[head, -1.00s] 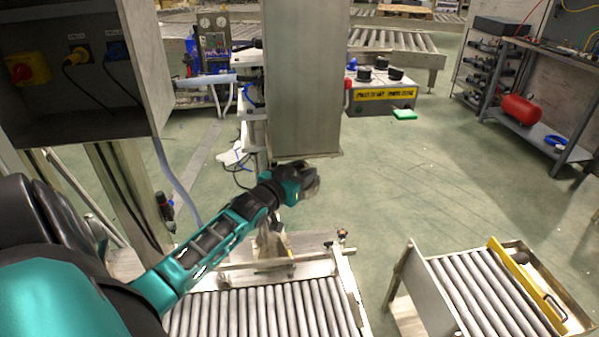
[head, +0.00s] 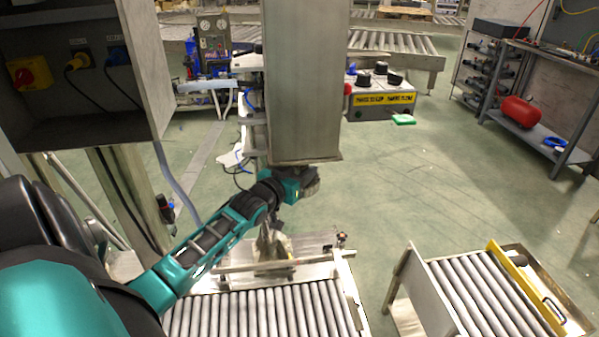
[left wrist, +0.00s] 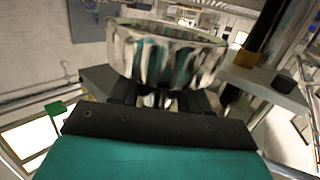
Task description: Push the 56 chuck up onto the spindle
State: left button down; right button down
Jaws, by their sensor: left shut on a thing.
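The chuck (left wrist: 165,52) is a round, shiny metal piece with a ribbed side, large in the left wrist view. In the head view it shows as a small grey piece (head: 309,183) at the end of my left arm. My left gripper (left wrist: 158,98) is shut on the chuck, holding it from below in the wrist view. In the head view my left gripper (head: 292,184) is just under the lower edge of a tall grey metal housing (head: 302,90). The spindle is not visible; the housing may hide it. My right gripper is not in view.
A roller conveyor (head: 265,312) lies below my left arm. Another roller cart (head: 480,292) with a yellow bar stands at right. A control box (head: 382,98) with black knobs is behind the housing. Open floor (head: 450,180) lies to the right.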

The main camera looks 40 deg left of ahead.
pick_arm(q)
jog(key=shift+r, duration=0.45)
jog(key=shift+c, duration=2.3)
grip_release()
jog(key=shift+f, duration=0.35)
jog(key=v, duration=1.3)
